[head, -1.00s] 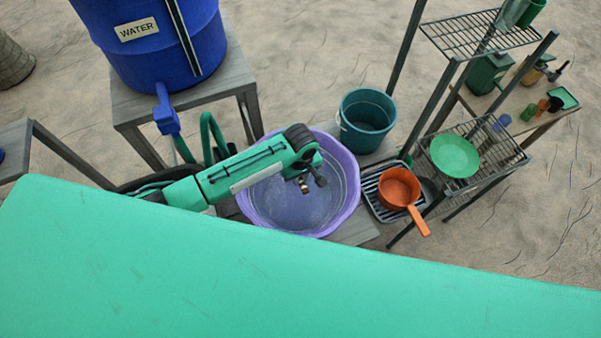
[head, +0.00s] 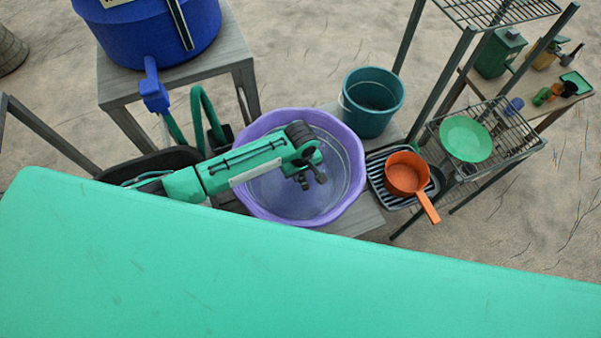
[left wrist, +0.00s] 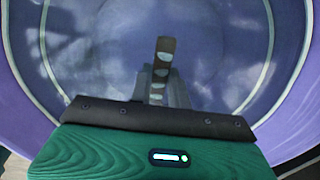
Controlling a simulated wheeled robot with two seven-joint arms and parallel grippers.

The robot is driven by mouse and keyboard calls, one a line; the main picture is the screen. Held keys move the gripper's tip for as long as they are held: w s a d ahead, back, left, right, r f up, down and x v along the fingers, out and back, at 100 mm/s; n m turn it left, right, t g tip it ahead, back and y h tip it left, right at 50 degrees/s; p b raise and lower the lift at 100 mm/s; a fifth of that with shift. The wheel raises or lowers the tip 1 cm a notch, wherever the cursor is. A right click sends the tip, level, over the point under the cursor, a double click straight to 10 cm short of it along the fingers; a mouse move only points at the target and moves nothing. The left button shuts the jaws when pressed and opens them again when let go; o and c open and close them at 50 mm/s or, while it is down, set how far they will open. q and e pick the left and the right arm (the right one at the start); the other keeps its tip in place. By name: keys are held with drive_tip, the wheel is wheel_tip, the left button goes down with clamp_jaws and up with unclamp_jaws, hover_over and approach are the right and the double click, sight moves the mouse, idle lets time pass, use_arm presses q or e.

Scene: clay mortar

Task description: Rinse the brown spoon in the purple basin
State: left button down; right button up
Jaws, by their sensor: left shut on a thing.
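The purple basin (head: 352,190) stands on a low wooden bench and holds clear water. It fills most of the left wrist view (left wrist: 292,115). My left gripper (head: 312,181) reaches in from the left and is over the basin's inside. In the left wrist view the gripper (left wrist: 160,88) is shut on the brown spoon (left wrist: 165,46). A narrow brown end of the spoon shows beyond the fingers, with pale patches along it. The rest of the spoon is hidden, and I cannot tell how deep it is in the water. My right gripper is not in view.
A blue water barrel (head: 150,35) with a tap stands at upper left. A teal bucket (head: 371,102) is behind the basin. An orange pan (head: 407,174) sits on a striped rack to its right. A wire shelf holds a green plate (head: 466,138).

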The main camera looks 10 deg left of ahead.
use_arm(q)
drive_tip(key=shift+f, duration=0.6)
idle(0.3)
drive_tip(key=shift+r+p, duration=0.1)
drive_tip(key=shift+p, duration=0.2)
drive_tip(key=shift+r+p, duration=0.1)
drive_tip(key=shift+p, duration=0.3)
